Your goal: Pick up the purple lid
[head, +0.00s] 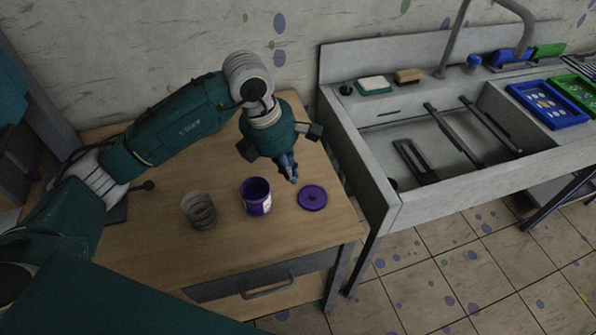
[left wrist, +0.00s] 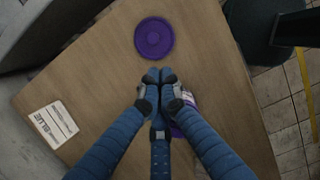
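The purple lid (head: 312,198) lies flat on the wooden table, a round disc with a small knob. It also shows in the left wrist view (left wrist: 154,38), just beyond the fingertips. The open purple jar (head: 256,197) stands left of the lid. In the left wrist view, the jar is mostly hidden behind the fingers. My left gripper (head: 290,173) is above the table, just behind and left of the lid, pointing down. In the left wrist view its fingertips (left wrist: 160,76) are together with nothing between them, apart from the lid. My right gripper is not in view.
A grey sink (head: 420,150) stands close to the table's right side. A white printed card (left wrist: 50,125) shows in the left wrist view.

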